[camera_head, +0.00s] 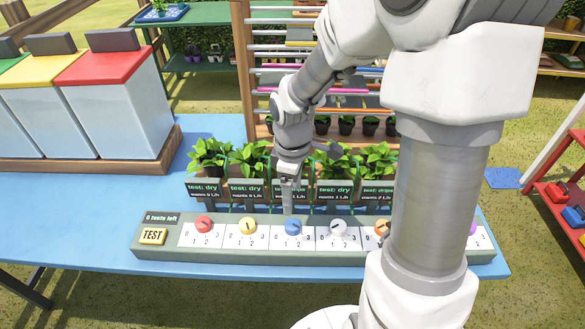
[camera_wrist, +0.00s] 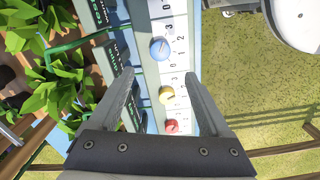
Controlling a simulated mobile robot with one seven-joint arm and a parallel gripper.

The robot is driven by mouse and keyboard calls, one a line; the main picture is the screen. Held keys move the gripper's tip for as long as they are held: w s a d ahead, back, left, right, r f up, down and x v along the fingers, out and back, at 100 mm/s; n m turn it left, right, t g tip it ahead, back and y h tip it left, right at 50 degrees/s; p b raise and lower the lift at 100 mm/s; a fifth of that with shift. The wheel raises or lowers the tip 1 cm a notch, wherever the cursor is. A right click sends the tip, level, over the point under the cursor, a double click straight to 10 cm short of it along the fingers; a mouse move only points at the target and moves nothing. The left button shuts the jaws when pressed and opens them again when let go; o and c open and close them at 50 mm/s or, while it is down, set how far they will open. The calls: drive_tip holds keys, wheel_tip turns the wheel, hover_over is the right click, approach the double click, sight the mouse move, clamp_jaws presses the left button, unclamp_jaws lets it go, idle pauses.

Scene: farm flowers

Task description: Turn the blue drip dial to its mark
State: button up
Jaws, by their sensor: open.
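The blue drip dial (camera_head: 292,227) is a round knob on a white scale plate, in the middle of the long grey-green panel (camera_head: 190,256). Numbers surround it, and a dark line crosses its face. I cannot read its exact setting. In the wrist view the blue dial (camera_wrist: 159,47) lies ahead of and between the two fingers. My gripper (camera_head: 288,207) points down just above and behind the blue dial in the head view. In the wrist view my gripper (camera_wrist: 166,88) has its fingers wide apart, with nothing held between them.
A red dial (camera_head: 203,225) and a yellow dial (camera_head: 247,226) are left of blue; a white dial (camera_head: 338,228) is right. Potted plants with "test" signs (camera_head: 247,191) stand behind. A yellow TEST button (camera_head: 153,236) sits below a "0 tests left" label. My arm hides the panel's right part.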

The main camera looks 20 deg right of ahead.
wheel_tip(320, 180, up, 6)
drive_tip(key=shift+p, duration=0.4)
